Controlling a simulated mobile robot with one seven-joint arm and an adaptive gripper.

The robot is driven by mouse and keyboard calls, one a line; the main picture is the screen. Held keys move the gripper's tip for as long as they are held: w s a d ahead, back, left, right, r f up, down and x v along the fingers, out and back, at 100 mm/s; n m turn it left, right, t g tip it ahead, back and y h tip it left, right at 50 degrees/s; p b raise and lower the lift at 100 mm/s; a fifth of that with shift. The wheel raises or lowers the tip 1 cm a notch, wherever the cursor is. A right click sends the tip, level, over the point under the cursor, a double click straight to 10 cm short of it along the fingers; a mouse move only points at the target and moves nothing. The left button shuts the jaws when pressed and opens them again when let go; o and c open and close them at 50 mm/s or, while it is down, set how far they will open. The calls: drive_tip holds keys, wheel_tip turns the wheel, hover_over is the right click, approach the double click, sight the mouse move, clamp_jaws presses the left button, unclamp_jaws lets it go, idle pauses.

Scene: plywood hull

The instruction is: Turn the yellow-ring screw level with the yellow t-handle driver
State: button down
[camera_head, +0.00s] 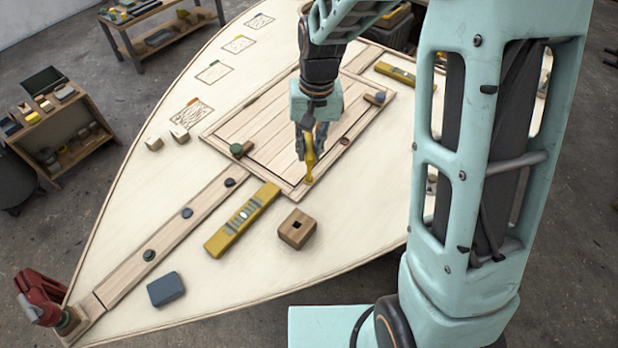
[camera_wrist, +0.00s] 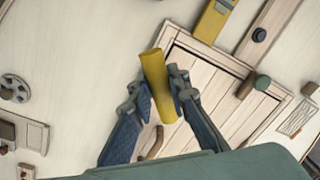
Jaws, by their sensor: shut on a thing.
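The yellow t-handle driver (camera_head: 311,157) stands roughly upright under my gripper (camera_head: 312,128), over the near corner of the wooden hatch panel. Its lower end meets the yellow-ring screw (camera_head: 309,181), or is just above it; I cannot tell whether it is seated. In the wrist view the driver's yellow handle (camera_wrist: 157,82) lies between the two fingers of my gripper (camera_wrist: 160,88), which are shut on it. The yellow-ring screw is hidden in the wrist view, so its height against the panel cannot be seen there.
A green-headed piece (camera_head: 241,149) and a blue-headed piece (camera_head: 375,97) stand at other panel corners. A dark reddish screw (camera_head: 345,141) sits on the right edge. A yellow level (camera_head: 243,219), a holed wooden block (camera_head: 297,229) and a blue-grey block (camera_head: 166,289) lie nearby.

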drive_tip(key=shift+r, duration=0.4)
drive_tip(key=n+p, duration=0.1)
drive_tip(key=n, duration=0.4)
drive_tip(key=shift+w, duration=0.15)
drive_tip(key=n+p, duration=0.1)
drive_tip(key=n, duration=0.3)
drive_tip(key=shift+d+g, duration=0.1)
drive_tip(key=shift+g, duration=0.2)
